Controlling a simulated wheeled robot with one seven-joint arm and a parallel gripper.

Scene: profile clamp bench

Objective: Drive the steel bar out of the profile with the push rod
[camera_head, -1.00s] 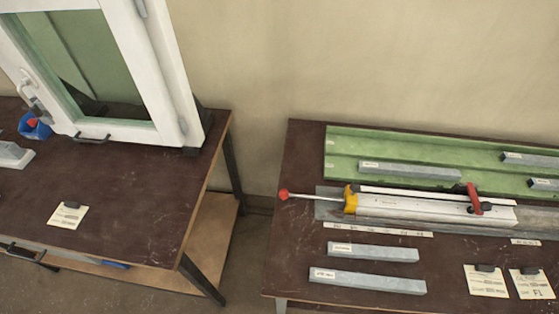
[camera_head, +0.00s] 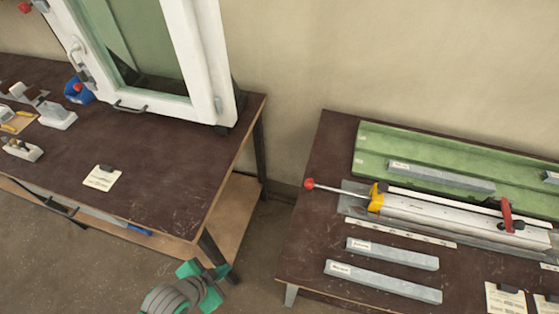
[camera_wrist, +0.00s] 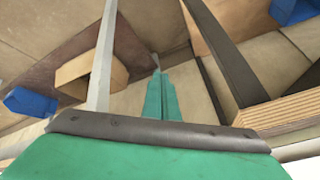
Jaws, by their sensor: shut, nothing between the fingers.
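The white profile (camera_head: 450,216) lies on the right bench. A red clamp lever (camera_head: 507,214) stands over its right part. The push rod (camera_head: 340,191) is a thin steel rod with a red knob; it sticks out to the left from a yellow block (camera_head: 376,197) at the profile's left end. I cannot make out a steel bar inside the profile. My gripper (camera_head: 208,281), green and grey, is low in front of the gap between the benches, well apart from the rod. In the wrist view its green fingers (camera_wrist: 160,97) are together and empty.
Two grey bars (camera_head: 392,253) lie in front of the profile, and another (camera_head: 440,177) lies in the green tray (camera_head: 375,140) behind. The left bench (camera_head: 170,190) carries a white window frame (camera_head: 195,60) and tools. Floor shows between the benches.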

